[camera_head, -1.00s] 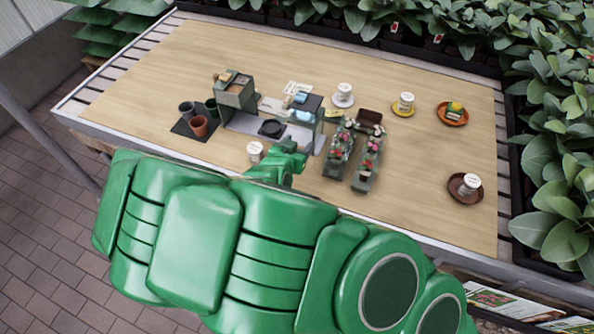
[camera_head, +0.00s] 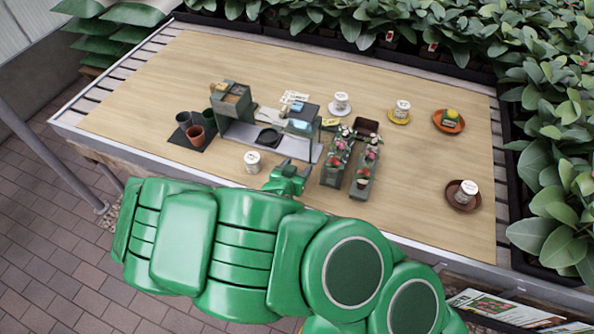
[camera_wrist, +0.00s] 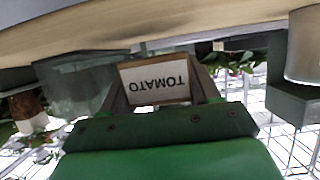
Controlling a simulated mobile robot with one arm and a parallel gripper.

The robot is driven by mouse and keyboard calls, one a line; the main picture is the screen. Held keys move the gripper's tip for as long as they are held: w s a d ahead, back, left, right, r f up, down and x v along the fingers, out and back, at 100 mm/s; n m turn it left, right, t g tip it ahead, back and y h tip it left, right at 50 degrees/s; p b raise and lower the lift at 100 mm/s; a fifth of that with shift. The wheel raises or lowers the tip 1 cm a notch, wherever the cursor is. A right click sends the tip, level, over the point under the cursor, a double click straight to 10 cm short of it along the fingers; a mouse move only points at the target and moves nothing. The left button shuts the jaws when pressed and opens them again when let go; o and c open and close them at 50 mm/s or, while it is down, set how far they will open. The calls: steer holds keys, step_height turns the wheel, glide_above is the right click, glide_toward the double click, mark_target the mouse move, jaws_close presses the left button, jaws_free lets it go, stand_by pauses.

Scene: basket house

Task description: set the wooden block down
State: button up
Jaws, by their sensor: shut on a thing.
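The wooden block (camera_wrist: 155,82) is in the wrist view, with a pale face printed "TOMATO" that appears upside down there. My gripper (camera_wrist: 160,72) is shut on it, with one finger on each side. In the head view my gripper (camera_head: 296,167) is over the front part of the table, between a white labelled pot and the planter troughs. I cannot make out the block in the head view. Whether the block touches the table (camera_head: 420,190) cannot be told.
A white pot (camera_head: 252,162) stands left of my gripper. Flower-filled troughs (camera_head: 361,185) stand close on its right. Behind it are a grey tray (camera_head: 235,132) and box-like holders (camera_head: 231,100). Pots on saucers (camera_head: 400,117) stand farther right. Open tabletop lies at far left and front right.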

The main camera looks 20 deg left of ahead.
steer(key=shift+f, duration=0.85)
steer(key=shift+f, duration=0.1)
steer(key=o, duration=1)
steer(key=shift+s, duration=0.2)
steer(key=shift+v, duration=3.65)
steer(key=shift+w, duration=0.1)
